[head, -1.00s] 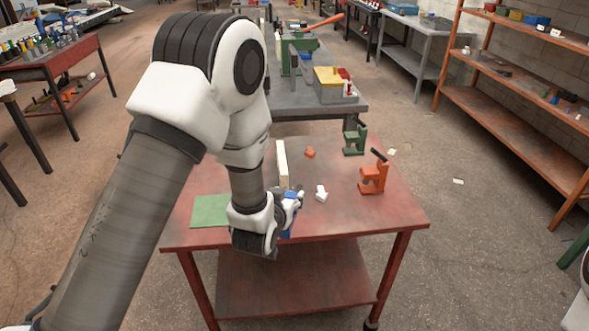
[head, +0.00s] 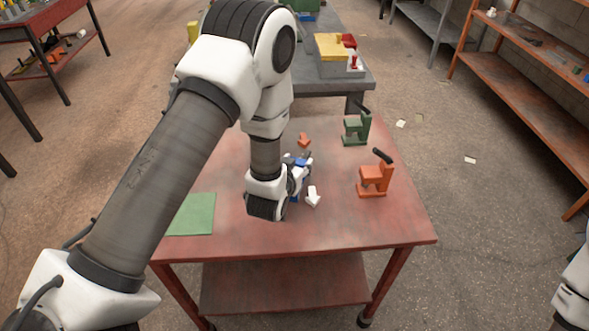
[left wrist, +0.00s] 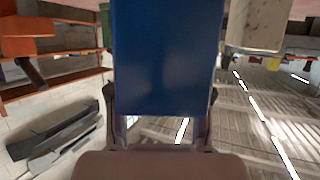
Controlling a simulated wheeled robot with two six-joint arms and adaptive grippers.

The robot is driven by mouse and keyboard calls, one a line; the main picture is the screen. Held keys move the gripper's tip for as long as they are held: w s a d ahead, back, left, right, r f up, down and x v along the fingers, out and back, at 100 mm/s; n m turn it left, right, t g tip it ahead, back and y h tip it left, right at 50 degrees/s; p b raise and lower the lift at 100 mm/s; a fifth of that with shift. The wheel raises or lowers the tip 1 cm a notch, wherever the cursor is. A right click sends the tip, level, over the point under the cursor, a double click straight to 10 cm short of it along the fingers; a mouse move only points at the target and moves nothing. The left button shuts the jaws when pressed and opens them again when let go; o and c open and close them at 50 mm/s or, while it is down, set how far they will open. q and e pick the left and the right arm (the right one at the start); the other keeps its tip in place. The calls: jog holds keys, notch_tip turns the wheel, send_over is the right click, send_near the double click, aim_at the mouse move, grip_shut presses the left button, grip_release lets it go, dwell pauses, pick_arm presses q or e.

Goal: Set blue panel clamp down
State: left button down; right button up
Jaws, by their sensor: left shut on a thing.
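My left gripper (head: 300,178) is shut on the blue panel clamp, over the red table (head: 340,228) just left of a white arrow piece (head: 313,197). In the head view only small blue parts of the clamp (head: 303,161) show around the fingers. In the left wrist view the blue clamp (left wrist: 166,55) fills the middle, between both fingers. I cannot tell whether it touches the tabletop. My right gripper is out of view.
An orange clamp (head: 374,179) and a green clamp (head: 356,129) stand to the right. An orange arrow piece (head: 304,139) lies behind the gripper. A green mat (head: 194,215) lies at front left. A pale block (left wrist: 251,24) shows in the wrist view. The front right tabletop is clear.

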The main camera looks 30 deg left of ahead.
pick_arm(q)
jog(key=f, duration=0.2)
jog(key=w+f, duration=0.1)
jog(key=f, duration=0.1)
jog(key=shift+a+f, duration=0.15)
jog(key=shift+f, duration=0.15)
jog(key=shift+s+r, duration=0.2)
jog(key=shift+f, duration=0.1)
jog(key=c, duration=0.9)
grip_release()
jog(key=shift+f, duration=0.15)
jog(key=o, duration=0.4)
jog(key=shift+w, duration=0.1)
